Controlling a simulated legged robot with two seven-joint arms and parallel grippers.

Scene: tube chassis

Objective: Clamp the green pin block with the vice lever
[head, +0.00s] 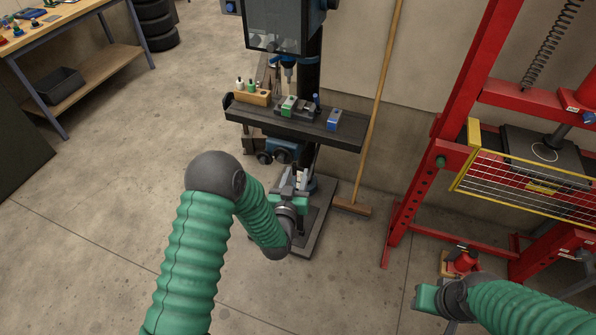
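The green pin block (289,106) sits on the dark drill-press table (254,116), left of its middle. How the block meets the jaws is too small to tell. My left gripper (294,177) is below the front of the table, pointing toward it. Its grey fingers look apart, with nothing visible between them. My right gripper (425,297) is low at the right, far from the table; its fingers are not clear.
A red press frame (452,125) with a yellow-edged guard (520,176) stands at right. The floor at left is clear.

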